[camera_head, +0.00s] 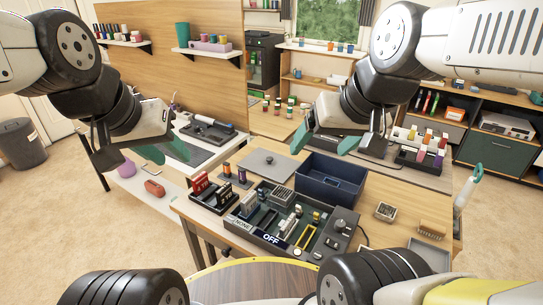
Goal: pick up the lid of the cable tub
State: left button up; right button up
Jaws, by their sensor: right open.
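A flat grey lid with a small dark knob (268,164) lies on the wooden table. It is left of a dark blue open tub (330,184), apart from it; the tub appears to be the cable tub. My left gripper (163,151) is raised left of the table, its green fingertips apart and nothing between them. My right gripper (325,141) is above and behind the tub, to the right of the lid, with its green fingertips spread and empty. Neither gripper touches the lid.
A dark tray marked OFF (272,238) with several small parts fills the table's front. Red and black blocks (207,190) stand left of it. A small box (385,211) and a brush (432,230) lie at the right. A wooden round surface (255,280) is nearest me.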

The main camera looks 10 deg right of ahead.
aim_at(275, 167)
jog(key=i+j+z, duration=0.1)
jog(key=j, duration=0.2)
jog(key=i+j+z, duration=0.15)
jog(key=j, duration=0.15)
jog(key=i+j+z, duration=0.1)
jog(key=j, duration=0.25)
jog(key=i+j+z, duration=0.15)
jog(key=j, duration=0.2)
